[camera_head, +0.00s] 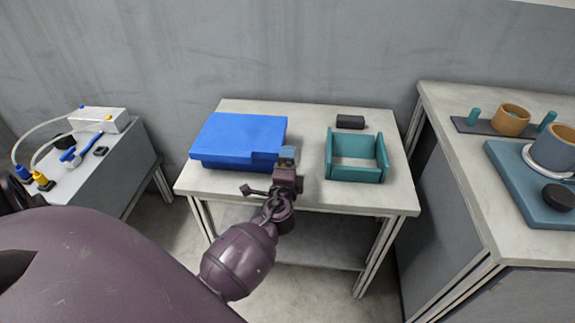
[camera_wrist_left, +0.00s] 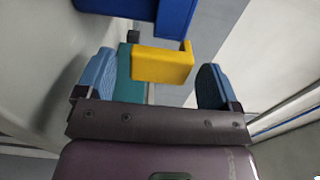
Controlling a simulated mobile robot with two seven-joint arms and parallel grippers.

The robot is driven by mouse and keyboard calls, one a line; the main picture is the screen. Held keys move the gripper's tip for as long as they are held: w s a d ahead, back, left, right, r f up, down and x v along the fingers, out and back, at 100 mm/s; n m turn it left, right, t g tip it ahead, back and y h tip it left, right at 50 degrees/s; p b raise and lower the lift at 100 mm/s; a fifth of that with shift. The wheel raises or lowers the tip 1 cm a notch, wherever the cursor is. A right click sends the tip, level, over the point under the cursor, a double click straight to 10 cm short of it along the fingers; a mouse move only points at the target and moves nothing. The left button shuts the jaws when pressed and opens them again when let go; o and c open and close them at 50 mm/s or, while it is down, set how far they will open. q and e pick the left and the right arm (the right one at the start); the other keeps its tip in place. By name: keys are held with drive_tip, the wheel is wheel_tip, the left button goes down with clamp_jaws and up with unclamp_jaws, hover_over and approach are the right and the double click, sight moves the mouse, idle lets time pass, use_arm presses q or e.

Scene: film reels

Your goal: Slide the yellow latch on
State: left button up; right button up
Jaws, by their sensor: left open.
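The yellow latch (camera_wrist_left: 162,65) shows in the left wrist view, sticking out beside the blue box (camera_wrist_left: 178,18). In the head view the blue box (camera_head: 238,135) lies on the middle table, and the latch is hidden behind my gripper. My left gripper (camera_head: 287,157) is at the right front corner of the blue box. In the left wrist view its two blue fingertips (camera_wrist_left: 156,76) are open, one on each side of the latch, with gaps showing. No grip on the latch is seen. My right gripper is not in view.
A teal open tray (camera_head: 355,175) stands right of my gripper, with a black block (camera_head: 350,122) behind it. A left table holds a white box (camera_head: 98,119) and cables. A right counter (camera_head: 440,130) holds cups. The table's front right is clear.

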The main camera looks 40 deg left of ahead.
sight(261, 157)
use_arm(q)
drive_tip(key=shift+c, duration=1)
drive_tip(key=c, duration=1.1)
drive_tip(key=shift+s+a, duration=0.25)
drive_tip(key=shift+a, duration=0.2)
drive_tip(key=s+a, duration=0.2)
drive_tip(key=a, duration=0.1)
drive_tip(key=s+a, duration=0.1)
drive_tip(key=a, duration=0.1)
drive_tip(key=shift+s+a, duration=0.2)
drive_tip(key=shift+a, duration=0.15)
drive_tip(key=o, duration=1.3)
drive_tip(key=shift+s+d, duration=0.3)
drive_tip(key=shift+s, duration=0.2)
drive_tip(key=b+v, duration=0.1)
drive_tip(key=v, duration=0.8)
drive_tip(key=shift+s, duration=0.35)
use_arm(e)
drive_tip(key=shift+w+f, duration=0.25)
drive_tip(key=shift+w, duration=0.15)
